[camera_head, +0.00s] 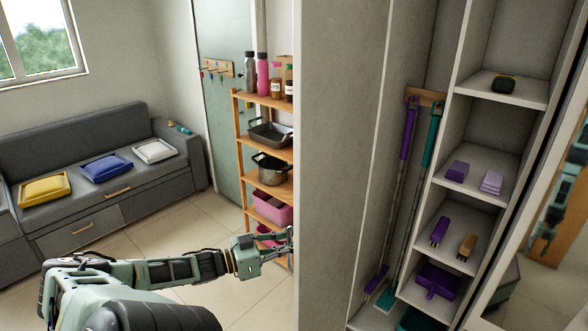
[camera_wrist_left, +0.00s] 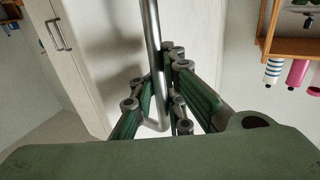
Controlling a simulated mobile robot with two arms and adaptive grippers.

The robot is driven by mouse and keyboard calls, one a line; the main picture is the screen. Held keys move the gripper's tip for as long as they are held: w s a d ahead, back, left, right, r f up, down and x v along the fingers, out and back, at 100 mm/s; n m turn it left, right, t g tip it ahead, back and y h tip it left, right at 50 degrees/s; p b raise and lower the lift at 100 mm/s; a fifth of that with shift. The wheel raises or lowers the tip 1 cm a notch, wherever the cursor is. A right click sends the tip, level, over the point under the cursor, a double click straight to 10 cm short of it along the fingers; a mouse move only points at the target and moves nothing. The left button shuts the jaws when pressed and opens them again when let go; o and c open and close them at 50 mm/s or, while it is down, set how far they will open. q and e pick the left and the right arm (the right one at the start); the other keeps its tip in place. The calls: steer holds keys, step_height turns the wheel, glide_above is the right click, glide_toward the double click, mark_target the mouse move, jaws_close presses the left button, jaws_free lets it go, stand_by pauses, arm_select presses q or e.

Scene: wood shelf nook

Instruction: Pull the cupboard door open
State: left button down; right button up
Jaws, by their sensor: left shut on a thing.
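The cupboard door (camera_head: 340,160) is a tall pale grey panel standing open in the middle of the head view, with the cupboard interior (camera_head: 480,130) showing to its right. My left gripper (camera_head: 282,241) is at the door's left edge, partly hidden by it. In the left wrist view, the door's pale face (camera_wrist_left: 195,40) carries a long metal bar handle (camera_wrist_left: 151,35). My left gripper (camera_wrist_left: 163,88) is shut around the lower part of this bar. The handle is hidden in the head view. My right gripper is not in view.
Inside the cupboard, purple and teal long-handled tools (camera_head: 407,130) hang beside shelves with brushes and sponges. Left of the door stands a wooden rack (camera_head: 240,130) with bottles, pots and bins. A grey sofa (camera_head: 80,140) lines the back wall. Tiled floor (camera_head: 180,225) between is clear.

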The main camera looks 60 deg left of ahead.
arm_select(q)
steer(key=shift+s+f, duration=0.2)
steer(key=shift+f, duration=0.2)
steer(key=c, duration=2.1)
jaws_free()
steer(key=shift+s, duration=0.1)
steer(key=shift+o, duration=1.4)
steer(key=shift+s+r, duration=0.15)
steer(key=shift+r, duration=0.1)
steer(key=v, duration=1.1)
steer(key=shift+s, duration=0.35)
steer(key=shift+a, duration=0.1)
